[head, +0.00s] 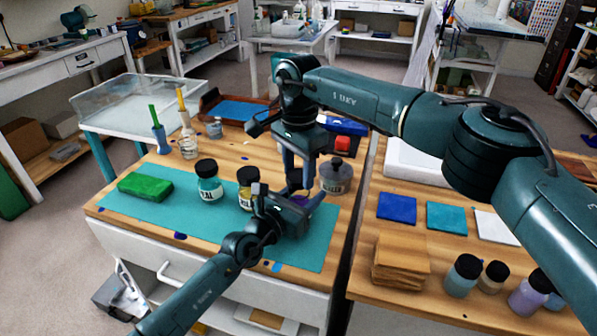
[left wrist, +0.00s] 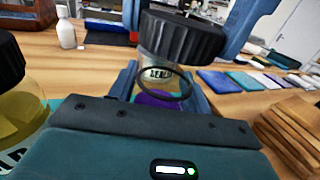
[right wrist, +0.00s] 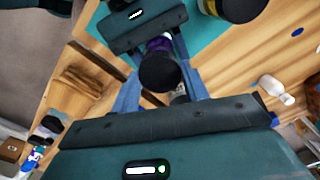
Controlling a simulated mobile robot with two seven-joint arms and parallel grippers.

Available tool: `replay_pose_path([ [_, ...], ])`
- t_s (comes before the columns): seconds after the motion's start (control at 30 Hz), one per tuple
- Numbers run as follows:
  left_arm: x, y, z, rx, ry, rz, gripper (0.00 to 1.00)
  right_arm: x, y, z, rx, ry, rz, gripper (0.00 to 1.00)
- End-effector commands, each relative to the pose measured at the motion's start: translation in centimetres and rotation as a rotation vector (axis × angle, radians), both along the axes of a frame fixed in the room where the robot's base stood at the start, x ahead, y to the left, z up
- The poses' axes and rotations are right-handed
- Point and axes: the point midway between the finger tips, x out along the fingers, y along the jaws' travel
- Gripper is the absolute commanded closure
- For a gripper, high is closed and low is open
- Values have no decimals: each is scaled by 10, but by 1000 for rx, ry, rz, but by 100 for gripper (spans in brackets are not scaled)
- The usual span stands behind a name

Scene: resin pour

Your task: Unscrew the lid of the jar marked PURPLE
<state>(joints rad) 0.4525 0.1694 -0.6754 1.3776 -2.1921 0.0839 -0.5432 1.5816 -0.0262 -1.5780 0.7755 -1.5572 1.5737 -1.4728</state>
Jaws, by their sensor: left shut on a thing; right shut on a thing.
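The PURPLE jar (head: 299,200) stands at the right end of the teal mat, held between the fingers of my left gripper (head: 287,204). In the left wrist view its dark round rim (left wrist: 165,84) shows above purple contents (left wrist: 155,99). Its black lid (left wrist: 183,36) is above the rim with a gap between, tilted in that view. My right gripper (head: 297,172) comes from above and is shut on the lid. In the right wrist view the lid (right wrist: 160,71) sits between its fingers and partly covers the jar (right wrist: 158,43). The jar's marking is hidden.
A grey jar with a dark lid (head: 336,177) stands close behind on the right. Colored tiles (head: 397,208) lie on the right table.

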Motion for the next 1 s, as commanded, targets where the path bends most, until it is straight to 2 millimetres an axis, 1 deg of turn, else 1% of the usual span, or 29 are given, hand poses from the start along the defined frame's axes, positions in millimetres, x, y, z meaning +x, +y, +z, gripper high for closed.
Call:
replay_pose_path([
  [0.33,0,0,-1,1,2,0,100,0,0,2,0,0,0,82],
  [0.43,0,0,-1,1,1,0,100,0,0,11,0,-1,0,82],
  [0.6,0,0,-1,1,2,0,100,1,0,33,0,-3,-1,82],
  [0.67,0,0,-1,1,2,0,100,1,0,38,0,-3,0,82],
  [0.87,0,0,-1,1,1,0,100,0,0,40,-1,1,0,82],
  [0.9,0,0,-1,1,1,0,51,0,0,40,0,0,0,82],
  [1.0,0,0,-1,1,1,0,42,0,0,40,0,0,0,82],
])
